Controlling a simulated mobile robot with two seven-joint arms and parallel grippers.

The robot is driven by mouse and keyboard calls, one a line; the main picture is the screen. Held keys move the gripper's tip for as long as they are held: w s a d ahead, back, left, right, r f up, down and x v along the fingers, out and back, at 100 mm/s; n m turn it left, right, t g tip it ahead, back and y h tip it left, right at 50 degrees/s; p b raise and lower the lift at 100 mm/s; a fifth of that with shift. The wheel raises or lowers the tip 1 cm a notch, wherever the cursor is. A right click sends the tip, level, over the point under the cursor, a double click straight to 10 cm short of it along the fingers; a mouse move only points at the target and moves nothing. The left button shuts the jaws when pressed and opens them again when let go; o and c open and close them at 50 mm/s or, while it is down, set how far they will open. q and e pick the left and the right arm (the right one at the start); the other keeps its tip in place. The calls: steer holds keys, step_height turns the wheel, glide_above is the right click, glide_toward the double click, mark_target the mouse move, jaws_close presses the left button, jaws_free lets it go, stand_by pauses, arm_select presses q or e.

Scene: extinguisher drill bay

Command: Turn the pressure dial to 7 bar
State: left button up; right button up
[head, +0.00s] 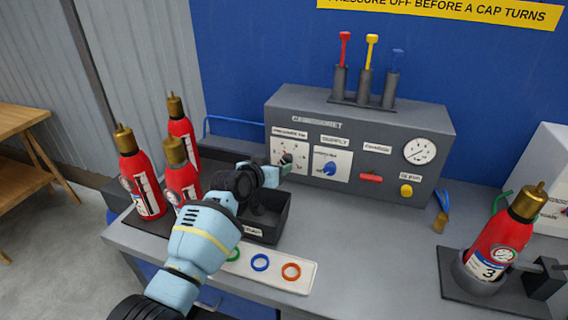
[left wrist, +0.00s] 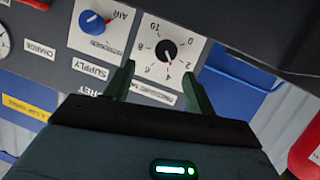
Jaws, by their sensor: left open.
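The pressure dial is a black knob (left wrist: 166,50) on a white numbered plate (left wrist: 146,62). The left wrist view shows it turned over, with a red mark on the knob's lower side, roughly towards the 4; the exact reading is hard to tell. In the head view the dial plate (head: 290,147) is at the left end of the grey console, with the knob partly hidden by my gripper. My left gripper (left wrist: 158,86) is open and empty, its dark green fingers apart in front of the plate, not around the knob. It also shows in the head view (head: 288,172).
A blue supply knob (head: 329,168) sits right of the dial. A red switch (head: 371,178), yellow button (head: 406,190) and gauge (head: 420,150) are further right. Red extinguishers (head: 143,178) stand left, beside a black bin (head: 268,231). Another extinguisher (head: 498,245) stands right.

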mark_target(285, 162)
arm_select(q)
steer(key=n, duration=0.3)
steer(key=a+n, duration=0.1)
steer(key=shift+f, duration=0.35)
steer(key=b+x, duration=0.3)
steer(key=x, duration=0.4)
steer(key=shift+w+d+f, duration=0.2)
steer(key=shift+w+d, duration=0.05)
steer(key=shift+w, duration=0.05)
arm_select(e)
steer(key=s+f+g, duration=0.1)
steer(key=s+f, duration=0.2)
steer(key=f, duration=0.1)
steer(key=shift+s+a+f, duration=0.3)
steer(key=shift+s+a, duration=0.05)
steer(key=shift+s, duration=0.05)
arm_select(q)
steer(key=c, duration=1)
steer(key=shift+o, duration=0.2)
arm_select(e)
steer(key=shift+d, duration=0.15)
arm_select(q)
steer(key=shift+r, duration=0.15)
arm_select(e)
steer(key=shift+w+r, duration=0.15)
